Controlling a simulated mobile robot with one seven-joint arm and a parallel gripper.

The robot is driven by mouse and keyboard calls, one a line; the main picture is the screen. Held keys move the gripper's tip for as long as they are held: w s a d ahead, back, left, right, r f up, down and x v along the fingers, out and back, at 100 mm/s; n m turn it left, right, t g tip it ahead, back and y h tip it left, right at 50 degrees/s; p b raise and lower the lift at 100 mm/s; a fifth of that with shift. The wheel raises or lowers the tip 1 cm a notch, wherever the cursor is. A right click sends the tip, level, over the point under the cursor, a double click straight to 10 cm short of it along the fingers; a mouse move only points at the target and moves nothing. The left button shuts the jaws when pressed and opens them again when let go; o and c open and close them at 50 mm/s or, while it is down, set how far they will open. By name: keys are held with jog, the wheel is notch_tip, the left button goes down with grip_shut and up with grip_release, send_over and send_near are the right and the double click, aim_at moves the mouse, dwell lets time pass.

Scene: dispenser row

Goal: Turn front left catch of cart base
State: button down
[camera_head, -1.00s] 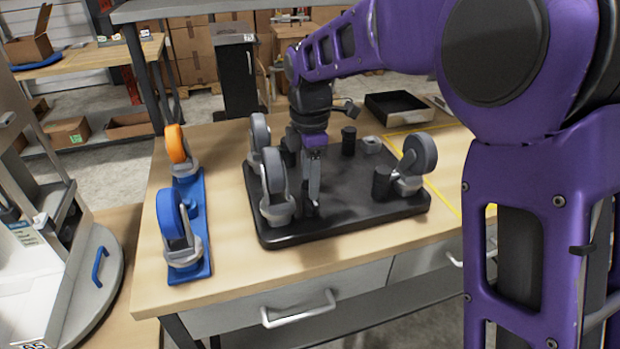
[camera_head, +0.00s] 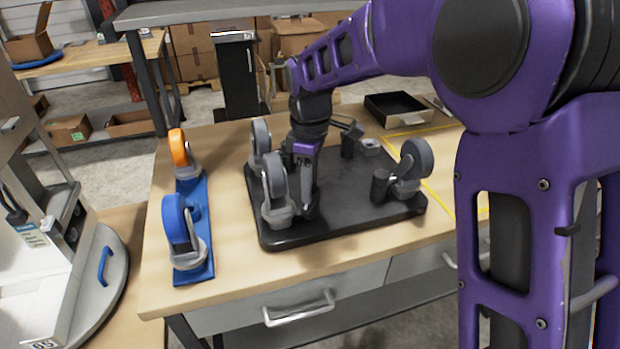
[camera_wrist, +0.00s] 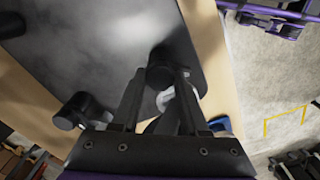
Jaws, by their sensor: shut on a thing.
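The cart base (camera_head: 345,215) is a black plate lying on the wooden table, with grey casters and short black catches on it. Its front left caster (camera_head: 277,190) stands upright at the near left corner. My gripper (camera_head: 309,206) points down just right of that caster, shut on the front left catch. In the wrist view the catch (camera_wrist: 162,66) is a dark round knob between the tips of my gripper (camera_wrist: 160,80). The head view mostly hides this catch behind the fingers. Another catch (camera_head: 380,186) stands beside the right caster (camera_head: 414,165).
A blue rack (camera_head: 196,265) with an orange-wheeled caster (camera_head: 180,150) and a blue-wheeled caster (camera_head: 180,228) lies left of the base. A black tray (camera_head: 398,108) sits at the back right. The table's front strip is clear.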

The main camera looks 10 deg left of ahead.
jog(key=m+p, duration=0.1)
jog(key=m, duration=0.4)
jog(key=shift+r+m, duration=0.15)
jog(key=shift+m, duration=0.15)
jog(key=m+p, duration=0.1)
jog(key=m, duration=0.4)
jog(key=shift+m, duration=0.6)
jog(key=shift+c, duration=2.1)
grip_release()
notch_tip(320, 180, up, 17)
jog(key=shift+r+p, duration=0.15)
jog(key=shift+p, duration=0.3)
